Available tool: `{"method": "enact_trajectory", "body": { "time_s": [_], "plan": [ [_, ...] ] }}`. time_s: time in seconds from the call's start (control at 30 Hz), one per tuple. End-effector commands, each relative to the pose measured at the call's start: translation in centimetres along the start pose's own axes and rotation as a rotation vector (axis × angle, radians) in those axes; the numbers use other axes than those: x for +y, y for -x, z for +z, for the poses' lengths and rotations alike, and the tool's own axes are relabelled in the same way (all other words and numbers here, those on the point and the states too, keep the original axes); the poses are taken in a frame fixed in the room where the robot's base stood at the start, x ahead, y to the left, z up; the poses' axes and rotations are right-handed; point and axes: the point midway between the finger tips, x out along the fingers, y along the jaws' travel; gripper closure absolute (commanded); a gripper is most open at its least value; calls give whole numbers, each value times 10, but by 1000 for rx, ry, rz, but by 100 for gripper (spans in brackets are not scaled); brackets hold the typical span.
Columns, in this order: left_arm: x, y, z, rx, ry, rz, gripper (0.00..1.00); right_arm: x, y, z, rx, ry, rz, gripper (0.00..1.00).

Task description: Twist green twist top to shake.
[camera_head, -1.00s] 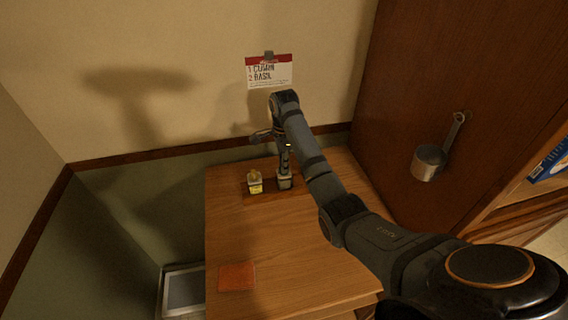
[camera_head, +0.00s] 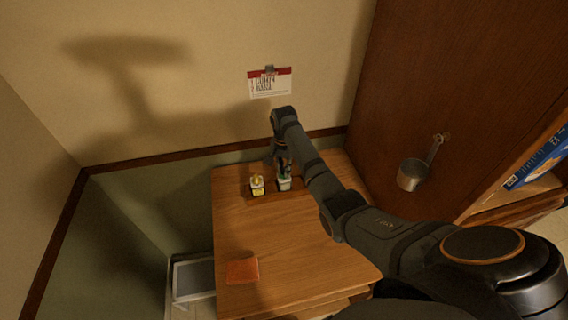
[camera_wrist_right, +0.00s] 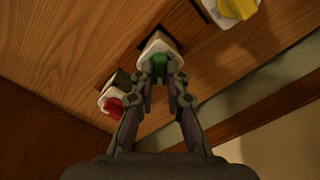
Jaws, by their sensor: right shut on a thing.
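The green twist top (camera_wrist_right: 160,62) shows in the right wrist view, on a white-shouldered jar (camera_wrist_right: 158,44) standing at a dark recess in the wooden counter. My right gripper (camera_wrist_right: 161,75) is shut on the green top, one finger on each side. In the head view my right gripper (camera_head: 284,167) reaches down over the jar (camera_head: 284,184), and the arm hides part of it. My left gripper is not in view.
A yellow-topped jar (camera_head: 257,185) stands left of the gripper, and a red-topped jar (camera_wrist_right: 110,104) shows beside it in the wrist view. An orange square (camera_head: 242,271) lies on the counter (camera_head: 290,240). A card (camera_head: 270,84) hangs on the wall.

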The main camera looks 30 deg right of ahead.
Motion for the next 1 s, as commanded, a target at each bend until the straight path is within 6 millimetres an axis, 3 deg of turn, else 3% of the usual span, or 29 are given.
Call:
{"method": "enact_trajectory", "body": {
  "time_s": [0.6, 1.0],
  "plan": [
    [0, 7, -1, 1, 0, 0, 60, 0, 0, 0, 2, 558, -1, 100],
    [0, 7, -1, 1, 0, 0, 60, 0, 0, -1, 3, 768, -1, 100]
  ]
}}
